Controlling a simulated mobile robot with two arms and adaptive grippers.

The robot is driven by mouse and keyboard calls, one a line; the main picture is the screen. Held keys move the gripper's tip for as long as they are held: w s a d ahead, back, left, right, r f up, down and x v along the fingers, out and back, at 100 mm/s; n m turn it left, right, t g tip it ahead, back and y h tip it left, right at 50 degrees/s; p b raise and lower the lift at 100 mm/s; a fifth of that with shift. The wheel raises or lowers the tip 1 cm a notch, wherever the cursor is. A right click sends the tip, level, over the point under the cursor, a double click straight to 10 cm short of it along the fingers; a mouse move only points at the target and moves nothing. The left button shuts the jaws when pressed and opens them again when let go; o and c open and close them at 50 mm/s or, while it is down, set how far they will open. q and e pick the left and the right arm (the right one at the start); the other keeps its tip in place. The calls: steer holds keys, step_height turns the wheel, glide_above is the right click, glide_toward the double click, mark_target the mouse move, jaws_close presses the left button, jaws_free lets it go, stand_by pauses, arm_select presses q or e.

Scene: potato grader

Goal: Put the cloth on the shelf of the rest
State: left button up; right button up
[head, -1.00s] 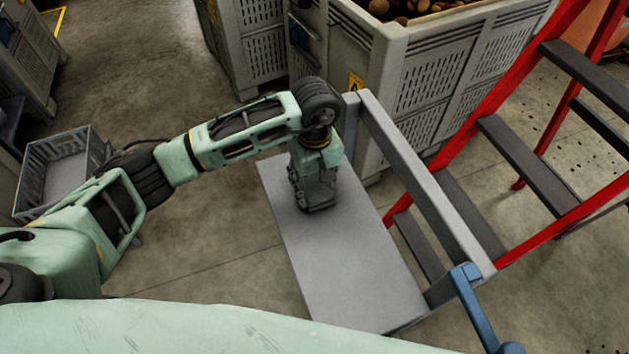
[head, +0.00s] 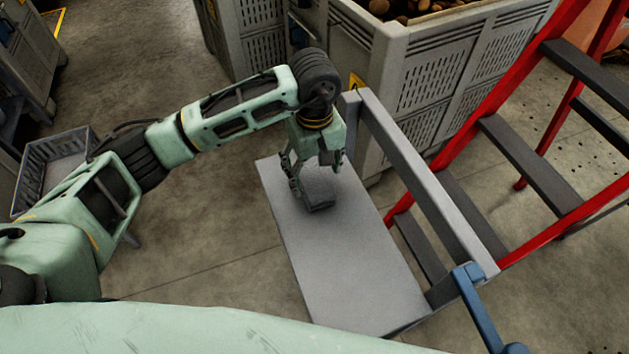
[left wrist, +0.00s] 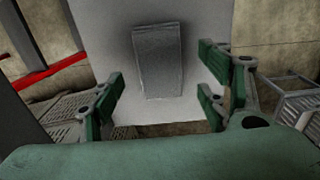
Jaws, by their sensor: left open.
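The grey folded cloth (head: 319,188) lies on the pale grey shelf of the rest (head: 345,265), near its far end. It also shows in the left wrist view (left wrist: 158,58), flat on the shelf (left wrist: 200,22). My left gripper (head: 315,182) is open just above the cloth, with its fingers spread to either side. In the left wrist view, the left gripper's fingers (left wrist: 158,100) are apart with nothing between them. The cloth lies clear of the fingers there. My right gripper is not in view.
A grey rail (head: 415,175) runs along the shelf's right side. A red stepladder (head: 480,110) stands to the right. A large crate of potatoes (head: 420,75) is behind. A grey basket (head: 50,165) sits at left. A blue bar (head: 478,310) is at lower right.

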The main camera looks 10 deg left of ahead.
mark_target(314, 183)
arm_select(q)
step_height(314, 183, up, 7)
steer(key=b, duration=0.1)
steer(key=shift+r, duration=0.2)
